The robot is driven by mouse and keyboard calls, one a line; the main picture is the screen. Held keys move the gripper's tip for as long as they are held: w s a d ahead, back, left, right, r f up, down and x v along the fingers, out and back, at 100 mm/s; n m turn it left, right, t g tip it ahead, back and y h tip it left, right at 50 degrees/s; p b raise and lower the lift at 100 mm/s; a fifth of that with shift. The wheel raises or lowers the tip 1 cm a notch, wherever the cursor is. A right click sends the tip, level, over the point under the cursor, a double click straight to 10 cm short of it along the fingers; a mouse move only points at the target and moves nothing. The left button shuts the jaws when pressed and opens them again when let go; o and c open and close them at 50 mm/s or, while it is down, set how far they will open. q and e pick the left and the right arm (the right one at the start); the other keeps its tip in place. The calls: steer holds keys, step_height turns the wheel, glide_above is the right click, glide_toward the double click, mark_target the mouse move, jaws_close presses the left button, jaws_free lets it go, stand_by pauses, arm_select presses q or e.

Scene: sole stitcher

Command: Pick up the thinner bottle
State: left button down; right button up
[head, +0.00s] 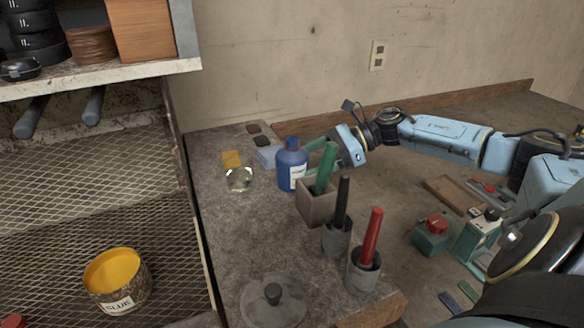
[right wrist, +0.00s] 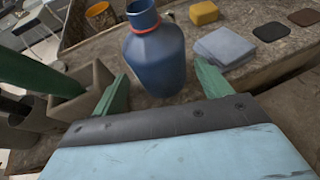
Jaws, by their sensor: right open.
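A blue bottle (head: 290,165) with a narrow neck and a white label stands upright on the grey stone-like worktop. It also shows in the right wrist view (right wrist: 154,62). My right gripper (head: 314,158) is at the bottle's right side in the head view, partly hidden by a green-handled tool. In the right wrist view the green fingers of my right gripper (right wrist: 160,88) are open, with the bottle ahead between them. I cannot tell whether they touch it. My left gripper is not in view. No second bottle is plain to see.
A square holder (head: 315,203) with a green handle stands close in front of the bottle. Grey cups with black (head: 342,200) and red (head: 371,238) handles are nearer. A lidded dish (head: 273,305) is at front.

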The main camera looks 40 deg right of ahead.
mark_target(291, 168)
steer(key=shift+r+p+x, duration=0.1)
steer(key=shift+p+x, duration=0.1)
steer(key=shift+x, duration=1.15)
steer(key=shift+r+p+x, duration=0.15)
steer(key=shift+x, duration=1.25)
steer(key=shift+a, duration=0.15)
steer(key=shift+c, duration=0.5)
steer(key=c, duration=0.7)
